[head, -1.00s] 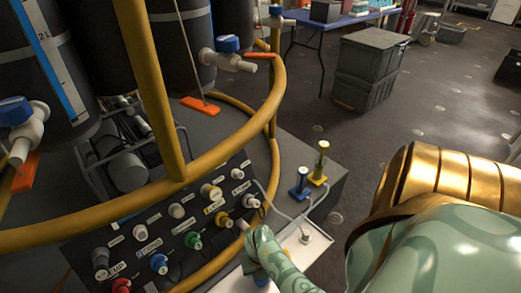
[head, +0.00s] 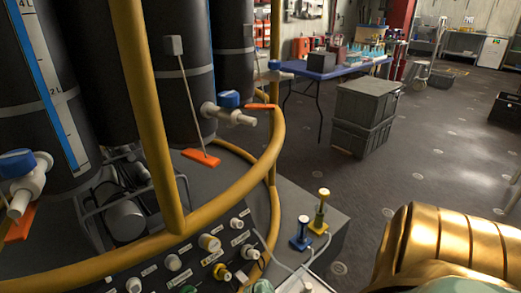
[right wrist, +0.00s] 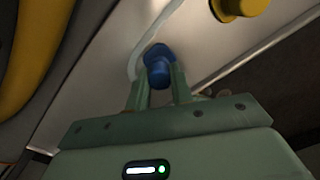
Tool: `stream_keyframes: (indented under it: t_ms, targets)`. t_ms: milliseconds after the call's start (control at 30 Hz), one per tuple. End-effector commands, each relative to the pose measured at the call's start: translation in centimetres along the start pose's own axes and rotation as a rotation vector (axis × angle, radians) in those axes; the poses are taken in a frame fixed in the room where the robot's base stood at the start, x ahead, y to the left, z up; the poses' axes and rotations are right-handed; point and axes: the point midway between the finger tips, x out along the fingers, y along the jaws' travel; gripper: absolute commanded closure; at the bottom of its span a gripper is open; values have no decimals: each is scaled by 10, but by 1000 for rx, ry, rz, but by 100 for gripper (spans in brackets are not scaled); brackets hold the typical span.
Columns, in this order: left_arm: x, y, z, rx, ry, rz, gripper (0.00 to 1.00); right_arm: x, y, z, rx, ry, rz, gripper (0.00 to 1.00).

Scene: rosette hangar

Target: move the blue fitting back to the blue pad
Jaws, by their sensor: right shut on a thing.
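In the right wrist view my right gripper (right wrist: 158,88) is shut on the blue fitting (right wrist: 158,72), a short blue cylinder between its fingers. A small blue post on a wider blue base (head: 301,240) stands on the grey box, left of a yellow post (head: 320,209). I cannot tell whether that base is the blue pad. My left gripper is not in view.
A yellow rail (head: 235,188) curves around dark tanks with blue-handled valves. A panel of labelled coloured connectors (head: 209,243) slopes below it. A thin pale tube runs by the blue post. Grey crates (head: 365,112) and a blue table (head: 330,70) stand behind, with open floor.

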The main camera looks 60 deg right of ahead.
Motion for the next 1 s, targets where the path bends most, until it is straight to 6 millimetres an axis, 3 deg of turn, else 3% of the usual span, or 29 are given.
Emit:
stream_keyframes:
  t_ms: [1000]
  targets:
    - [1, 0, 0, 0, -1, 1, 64, 4, 0, 0, 0, 0, 0, 100]
